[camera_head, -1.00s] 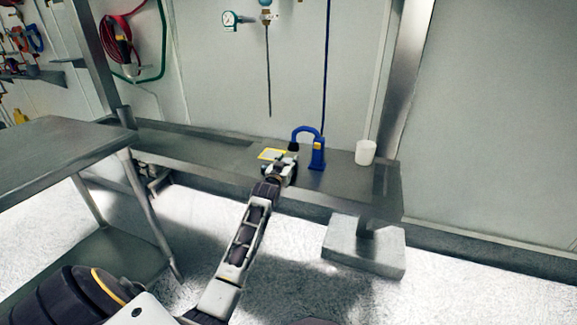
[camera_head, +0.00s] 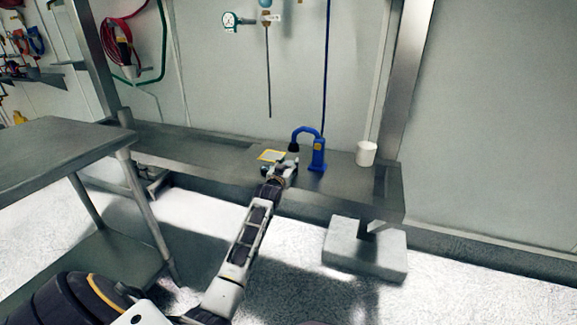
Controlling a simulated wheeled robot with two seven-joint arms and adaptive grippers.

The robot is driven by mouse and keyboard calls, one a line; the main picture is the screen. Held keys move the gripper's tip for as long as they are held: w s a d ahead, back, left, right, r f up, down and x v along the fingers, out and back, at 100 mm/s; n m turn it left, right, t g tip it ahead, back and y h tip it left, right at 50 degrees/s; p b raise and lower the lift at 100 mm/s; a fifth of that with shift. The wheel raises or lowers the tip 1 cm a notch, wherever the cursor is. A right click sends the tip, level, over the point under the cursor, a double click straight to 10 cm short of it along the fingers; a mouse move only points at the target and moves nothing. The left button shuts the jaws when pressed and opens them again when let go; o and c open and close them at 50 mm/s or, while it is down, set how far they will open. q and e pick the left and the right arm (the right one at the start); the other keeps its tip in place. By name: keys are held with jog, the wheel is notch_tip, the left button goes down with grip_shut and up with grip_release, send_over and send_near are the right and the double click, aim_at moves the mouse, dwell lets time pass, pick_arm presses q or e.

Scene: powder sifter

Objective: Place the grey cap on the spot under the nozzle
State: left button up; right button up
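A blue curved spout (camera_head: 317,150) stands on the low metal bench, and its dark nozzle (camera_head: 293,147) points down on the left side. My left gripper (camera_head: 281,165) is just below and slightly left of the nozzle, close to the bench top. It is small in view, and I cannot tell whether its fingers are open or shut. I cannot make out the grey cap; any cap at the gripper is too small to tell or hidden. The spot under the nozzle is partly covered by the gripper. My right gripper is not in view.
A yellow-edged label (camera_head: 271,155) lies on the bench (camera_head: 215,152) left of the nozzle. A white cup (camera_head: 366,153) stands right of the spout. A metal table (camera_head: 62,150) is at the left. A thin rod (camera_head: 268,75) hangs above the bench.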

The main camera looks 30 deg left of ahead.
pick_arm(q)
jog(key=shift+o, duration=0.8)
jog(key=shift+r, duration=0.15)
jog(key=shift+s, duration=0.1)
